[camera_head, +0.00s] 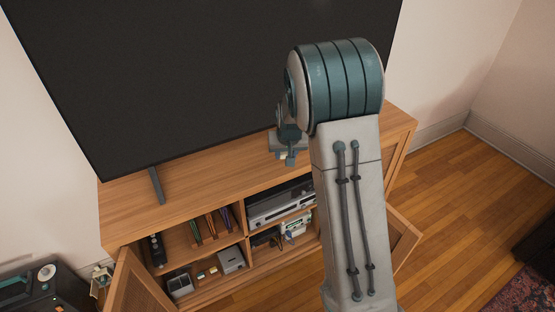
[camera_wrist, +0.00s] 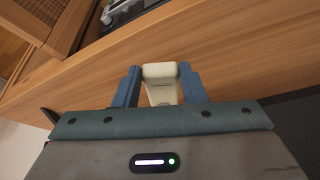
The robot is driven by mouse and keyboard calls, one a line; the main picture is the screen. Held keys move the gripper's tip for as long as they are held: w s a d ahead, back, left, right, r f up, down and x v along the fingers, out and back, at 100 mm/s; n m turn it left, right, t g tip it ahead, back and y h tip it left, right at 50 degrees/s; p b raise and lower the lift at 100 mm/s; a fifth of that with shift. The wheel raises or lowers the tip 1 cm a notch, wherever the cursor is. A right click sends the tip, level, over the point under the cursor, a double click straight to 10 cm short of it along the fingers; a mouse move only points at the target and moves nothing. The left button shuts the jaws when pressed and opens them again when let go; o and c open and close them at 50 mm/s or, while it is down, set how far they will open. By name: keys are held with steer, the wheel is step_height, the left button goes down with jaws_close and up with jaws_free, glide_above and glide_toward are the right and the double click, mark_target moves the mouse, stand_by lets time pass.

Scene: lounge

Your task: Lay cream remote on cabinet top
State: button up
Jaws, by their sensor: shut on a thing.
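The cream remote (camera_wrist: 160,82) is held between the two blue fingers of my gripper (camera_wrist: 160,90) in the wrist view. The gripper is shut on it. The cabinet top (camera_head: 185,196) is a long wooden surface under the television. In the head view my gripper (camera_head: 289,152) is over the middle of the cabinet top, partly hidden by my arm, and the remote is hard to make out there. In the wrist view the wooden cabinet surface (camera_wrist: 235,55) lies behind the remote. I cannot tell whether the remote touches it.
A large television (camera_head: 200,70) stands on the cabinet, with a foot (camera_head: 156,186) on the left. Bare top lies between that foot and my gripper. The cabinet doors (camera_head: 140,285) stand open below, showing shelves with a silver player (camera_head: 280,203) and other items.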

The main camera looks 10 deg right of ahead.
mark_target(278, 168)
steer(key=shift+w+a+f, duration=0.3)
steer(key=shift+a+f, duration=0.1)
steer(key=shift+a, duration=0.15)
steer(key=shift+w+a+f, duration=0.3)
steer(key=shift+a+f, duration=0.1)
steer(key=shift+a, duration=0.1)
steer(key=shift+f+p, duration=0.4)
steer(key=shift+f, duration=1.5)
steer(key=shift+f, duration=0.2)
steer(key=o, duration=1)
steer(key=shift+r, duration=0.15)
